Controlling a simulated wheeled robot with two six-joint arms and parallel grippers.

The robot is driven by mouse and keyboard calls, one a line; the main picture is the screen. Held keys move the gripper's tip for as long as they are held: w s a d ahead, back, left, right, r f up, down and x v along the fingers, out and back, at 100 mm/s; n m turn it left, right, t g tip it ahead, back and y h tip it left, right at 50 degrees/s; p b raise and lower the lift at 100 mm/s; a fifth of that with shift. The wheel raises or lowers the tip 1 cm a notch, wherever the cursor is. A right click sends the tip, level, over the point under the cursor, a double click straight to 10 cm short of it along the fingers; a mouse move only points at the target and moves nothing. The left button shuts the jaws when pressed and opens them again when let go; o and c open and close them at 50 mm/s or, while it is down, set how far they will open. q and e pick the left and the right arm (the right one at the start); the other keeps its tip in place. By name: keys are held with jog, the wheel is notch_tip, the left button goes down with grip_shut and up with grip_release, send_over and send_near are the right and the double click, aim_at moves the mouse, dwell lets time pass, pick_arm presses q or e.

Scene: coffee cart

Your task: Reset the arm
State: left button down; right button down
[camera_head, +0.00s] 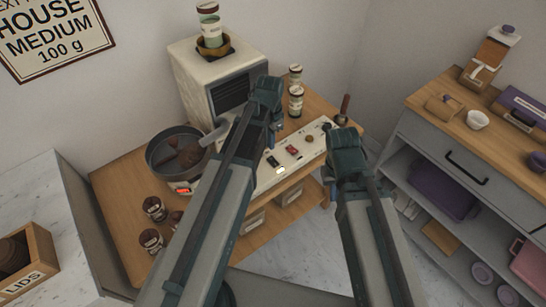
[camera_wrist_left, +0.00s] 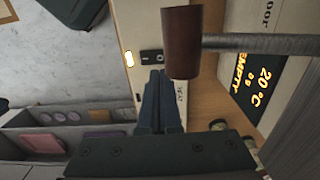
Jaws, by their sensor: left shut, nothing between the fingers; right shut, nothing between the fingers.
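My right gripper (camera_head: 332,172) is shut and empty near the right end of the control panel. Its fingers are mostly hidden behind its wrist.
A round pan (camera_head: 174,152) with brown contents sits left of the machine. Several jars stand on the wooden table (camera_head: 118,188). A lids box (camera_head: 28,262) is at lower left. A grey shelf unit (camera_head: 448,160) with cups and boxes stands at right. A lit display (camera_wrist_left: 255,92) reads 20 °C, EMPTY.

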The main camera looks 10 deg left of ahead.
pick_arm(q)
jog(key=shift+r, duration=0.45)
jog(key=s+d+n+y, duration=0.1)
jog(key=s+d+n, duration=0.2)
jog(key=s+d, duration=0.7)
jog(key=s, duration=0.4)
jog(key=shift+s+d+n, duration=0.15)
jog(key=shift+d+n, duration=0.1)
jog(key=shift+n, duration=0.15)
jog(key=shift+r, duration=0.1)
